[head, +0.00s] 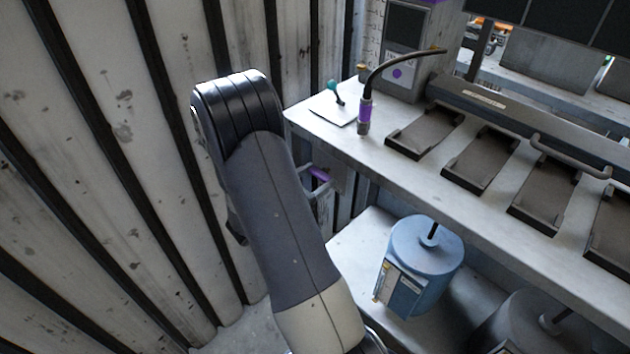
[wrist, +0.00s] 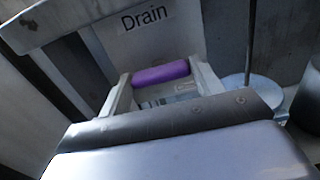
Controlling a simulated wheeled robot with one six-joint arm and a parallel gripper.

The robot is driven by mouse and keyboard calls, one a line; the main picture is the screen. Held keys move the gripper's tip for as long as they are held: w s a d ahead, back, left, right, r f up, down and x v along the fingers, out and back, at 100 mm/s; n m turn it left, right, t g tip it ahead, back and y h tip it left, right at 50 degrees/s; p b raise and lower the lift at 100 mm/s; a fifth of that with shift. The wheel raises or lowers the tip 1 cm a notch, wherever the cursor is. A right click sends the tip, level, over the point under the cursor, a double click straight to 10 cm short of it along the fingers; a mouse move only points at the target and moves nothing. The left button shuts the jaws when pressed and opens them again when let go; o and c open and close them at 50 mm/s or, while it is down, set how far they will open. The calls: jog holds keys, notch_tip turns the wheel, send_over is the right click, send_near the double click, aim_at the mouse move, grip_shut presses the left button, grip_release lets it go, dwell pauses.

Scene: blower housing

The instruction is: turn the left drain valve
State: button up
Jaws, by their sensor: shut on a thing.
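A purple drain valve handle (wrist: 160,73) sits in front of a pale plate with a "Drain" label (wrist: 145,17) in the wrist view. My gripper (wrist: 161,82) has one pale finger at each end of the handle and is shut on it. In the head view a bit of the purple handle (head: 320,174) shows just right of my arm, with part of my gripper (head: 318,192) beside it. My arm hides most of the valve area there. The handle lies roughly crosswise in the wrist view. Only one drain valve can be made out.
A corrugated wall (head: 100,180) stands close on the left of my arm. A bench (head: 400,175) with several dark trays is on the right. A blue canister (head: 425,255) stands on the lower shelf. A purple-collared cable (head: 365,112) stands on the bench.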

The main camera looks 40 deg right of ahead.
dwell(0.3)
jog(key=o, duration=1)
jog(key=a, duration=1)
jog(key=shift+s+a, duration=0.4)
jog(key=d, duration=1)
jog(key=shift+w+d, duration=0.4)
jog(key=shift+a, duration=0.1)
